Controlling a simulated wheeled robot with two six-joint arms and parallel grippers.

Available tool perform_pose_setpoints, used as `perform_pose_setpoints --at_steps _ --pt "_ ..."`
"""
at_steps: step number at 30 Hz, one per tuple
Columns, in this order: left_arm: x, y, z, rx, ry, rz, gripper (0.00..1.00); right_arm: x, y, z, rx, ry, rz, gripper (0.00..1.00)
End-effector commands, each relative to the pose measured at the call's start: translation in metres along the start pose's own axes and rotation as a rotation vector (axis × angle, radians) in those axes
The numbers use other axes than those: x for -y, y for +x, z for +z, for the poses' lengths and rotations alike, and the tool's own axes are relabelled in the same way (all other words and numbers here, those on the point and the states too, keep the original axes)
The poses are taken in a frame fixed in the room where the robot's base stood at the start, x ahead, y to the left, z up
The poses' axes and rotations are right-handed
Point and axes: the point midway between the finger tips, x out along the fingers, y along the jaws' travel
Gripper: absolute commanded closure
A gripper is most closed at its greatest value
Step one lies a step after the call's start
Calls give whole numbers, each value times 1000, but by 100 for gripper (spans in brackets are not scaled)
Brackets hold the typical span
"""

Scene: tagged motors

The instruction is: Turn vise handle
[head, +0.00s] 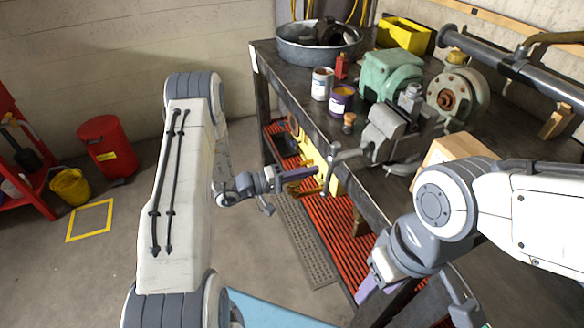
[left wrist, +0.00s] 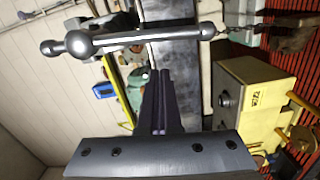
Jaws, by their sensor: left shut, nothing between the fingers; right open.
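The grey metal vise (head: 387,134) is mounted at the front edge of the dark workbench (head: 300,92). Its handle (head: 331,170) is a bar with rounded ends, hanging steeply down from the screw in front of the bench edge. In the left wrist view the handle (left wrist: 145,37) crosses the top, beyond my fingertips. My left gripper (head: 304,173) is just left of the handle, its fingers pointing toward it. In the left wrist view its fingers (left wrist: 160,75) are shut together, empty and apart from the bar. My right gripper (head: 415,300) is open and empty, low in front of the bench.
A green motor (head: 390,75), paint cans (head: 341,100) and a round metal tub (head: 318,45) stand on the bench. A cardboard box (head: 455,148) sits near my right arm. A yellow cabinet (left wrist: 258,95) and red slatted shelf (head: 284,143) are below. Floor at left is open.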

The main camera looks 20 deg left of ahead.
Motion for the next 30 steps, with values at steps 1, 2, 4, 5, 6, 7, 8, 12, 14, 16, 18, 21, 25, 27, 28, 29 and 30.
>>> perform_pose_setpoints --at_steps 1,2,4,5,6,7,8,12,14,16,18,21,25,27,28,29,30 --pt "-2 1 7 -1 -4 -1 100 0 -5 0 0 0 0 50" --pt "-2 2 11 -1 -4 -1 100 0 -6 0 0 0 0 50" --pt "-1 4 18 0 -3 0 100 1 -8 0 0 0 0 50" --pt "-1 4 20 0 -1 0 100 1 -8 0 0 0 0 50" --pt "-1 5 22 0 -1 0 100 1 -9 0 0 0 0 50" --pt "-1 5 23 -1 -1 0 100 1 -9 0 0 0 0 50" --pt "-1 5 24 -1 -1 0 100 1 -9 0 0 0 0 50" --pt "0 5 25 -2 1 0 100 1 -9 0 0 0 0 50" --pt "0 5 25 -2 1 1 100 1 -9 0 0 0 0 50" --pt "0 5 25 -2 1 1 100 1 -9 0 0 0 0 50" --pt "0 5 25 -1 0 1 100 1 -9 0 0 0 0 50" --pt "2 6 32 0 -39 2 100 0 -5 0 0 0 0 50" --pt "2 8 45 1 -116 6 100 0 -2 0 0 0 0 50" --pt "1 8 44 0 -117 6 100 0 -3 0 0 0 0 50" --pt "1 8 44 0 -117 6 100 0 -3 0 0 0 0 50" --pt "1 8 44 0 -116 6 100 0 -3 0 0 0 0 50" --pt "1 8 44 0 -116 6 100 0 -3 0 0 0 0 50"
